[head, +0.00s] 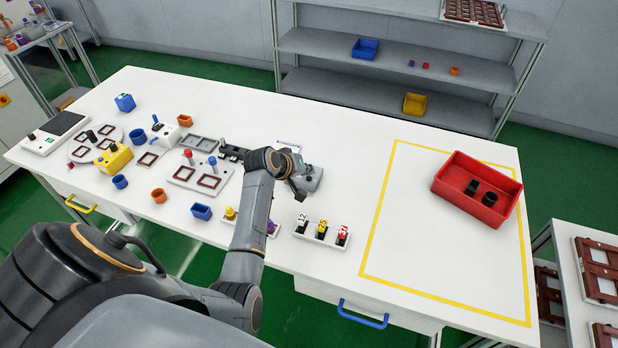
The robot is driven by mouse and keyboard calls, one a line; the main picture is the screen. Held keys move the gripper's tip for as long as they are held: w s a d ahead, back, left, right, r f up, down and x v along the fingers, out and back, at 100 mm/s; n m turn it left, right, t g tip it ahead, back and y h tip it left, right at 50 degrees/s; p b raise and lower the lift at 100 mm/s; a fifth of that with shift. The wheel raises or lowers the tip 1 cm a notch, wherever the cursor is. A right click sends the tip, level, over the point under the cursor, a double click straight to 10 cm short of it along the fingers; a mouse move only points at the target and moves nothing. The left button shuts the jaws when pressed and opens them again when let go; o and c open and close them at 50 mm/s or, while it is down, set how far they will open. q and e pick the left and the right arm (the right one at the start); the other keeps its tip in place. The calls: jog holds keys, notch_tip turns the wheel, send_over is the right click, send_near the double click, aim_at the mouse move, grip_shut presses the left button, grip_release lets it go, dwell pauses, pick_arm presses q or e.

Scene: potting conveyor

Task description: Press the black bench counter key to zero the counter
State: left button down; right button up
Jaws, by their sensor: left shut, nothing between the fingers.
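My left arm reaches in from the lower left over the middle of the white bench. Its gripper (299,193) is shut and empty, pointing down beside a small grey unit (313,181). The gripper and wrist cover part of this unit. I cannot clearly make out a black key or a counter reading on it, nor whether the fingertips touch it. My right gripper is not in view.
A rack with number tags (321,233) stands in front of the gripper. A red bin (460,201) with two black pots stands at the right. A yellow box (113,158), a fixture (196,176) and several cups crowd the left. The yellow-taped area is mostly clear.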

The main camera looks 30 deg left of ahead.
pick_arm(q)
jog(key=shift+f, duration=0.4)
jog(key=shift+f, duration=0.45)
dwell(0.7)
jog(key=shift+r, duration=0.15)
jog(key=shift+r+p, duration=0.7)
jog(key=shift+p, duration=0.15)
notch_tip(320, 180, up, 5)
jog(key=p, duration=0.5)
jog(key=shift+r, duration=0.1)
